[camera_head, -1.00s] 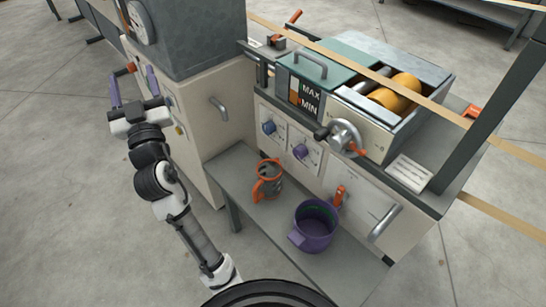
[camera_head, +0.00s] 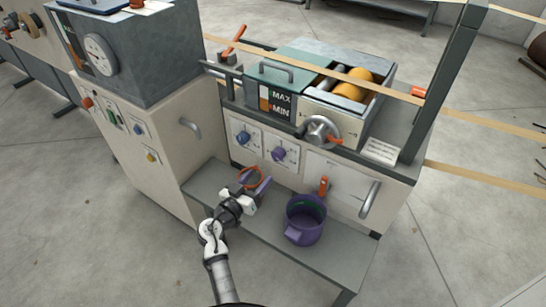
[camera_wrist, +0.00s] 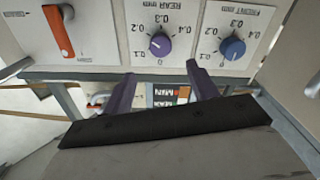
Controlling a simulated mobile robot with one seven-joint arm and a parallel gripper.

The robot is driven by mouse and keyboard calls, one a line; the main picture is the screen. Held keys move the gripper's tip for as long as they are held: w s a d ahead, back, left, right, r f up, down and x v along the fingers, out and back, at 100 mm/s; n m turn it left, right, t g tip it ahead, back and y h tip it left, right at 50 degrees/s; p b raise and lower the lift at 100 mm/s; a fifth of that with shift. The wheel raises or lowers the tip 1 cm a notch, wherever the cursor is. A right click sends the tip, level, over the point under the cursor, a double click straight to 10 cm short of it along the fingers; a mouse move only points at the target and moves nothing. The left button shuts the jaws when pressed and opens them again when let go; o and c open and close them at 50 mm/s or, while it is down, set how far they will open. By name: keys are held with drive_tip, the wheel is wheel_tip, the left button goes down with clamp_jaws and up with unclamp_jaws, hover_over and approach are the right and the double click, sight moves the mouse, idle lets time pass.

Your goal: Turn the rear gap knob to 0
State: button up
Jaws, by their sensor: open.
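The rear gap knob is the purple knob (camera_wrist: 160,45) on a white plate marked REAR, with a dial of numbers from 0 upward, in the wrist view. It also shows on the machine's front in the head view (camera_head: 278,153). I cannot make out its exact setting. My gripper (camera_wrist: 160,76) is open and empty, its two purple fingers apart, and the knob appears between and beyond the fingertips. In the head view my gripper (camera_head: 256,184) is low in front of the panel, over the shelf, apart from the knob.
A blue knob (camera_head: 243,137) sits beside the purple one. An orange-rimmed mug (camera_head: 250,177), partly hidden by my gripper, and a purple pot (camera_head: 306,222) stand on the shelf (camera_head: 330,262). An orange lever (camera_head: 324,186) and a crank wheel (camera_head: 319,131) are to the right.

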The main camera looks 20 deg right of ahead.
sight(276, 157)
drive_tip(key=p+x, duration=0.2)
drive_tip(key=x, duration=0.9)
drive_tip(key=shift+w, duration=0.15)
drive_tip(key=shift+c, duration=0.5)
drive_tip(key=c, duration=0.9)
